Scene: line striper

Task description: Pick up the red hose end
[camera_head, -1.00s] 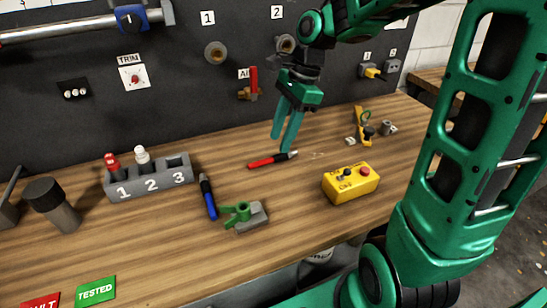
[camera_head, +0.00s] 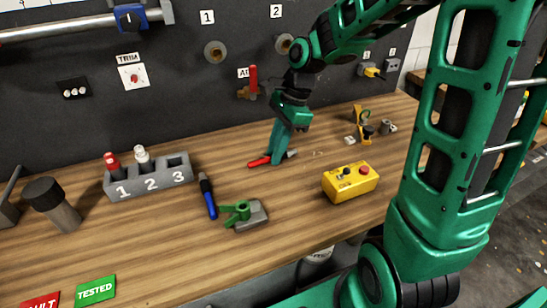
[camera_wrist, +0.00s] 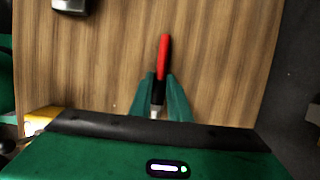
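The red hose end (camera_head: 258,161) lies on the wooden bench, with a red body, a black section and a pale metal tip. In the wrist view the red hose end (camera_wrist: 164,55) points away from my gripper. My gripper (camera_head: 277,160) reaches down over it. In the wrist view the two green fingers of my gripper (camera_wrist: 160,78) sit close on both sides of its black section, with no clear gap, and look shut on it. The hose end still appears to be at bench level. The fingers partly hide its middle in the head view.
A yellow control box (camera_head: 350,182) stands to the right. A blue hose end (camera_head: 208,196) and a green-handled fixture (camera_head: 245,214) lie to the left and front. A grey numbered rack (camera_head: 148,178) holds red and white hose ends. The dark panel rises behind the bench.

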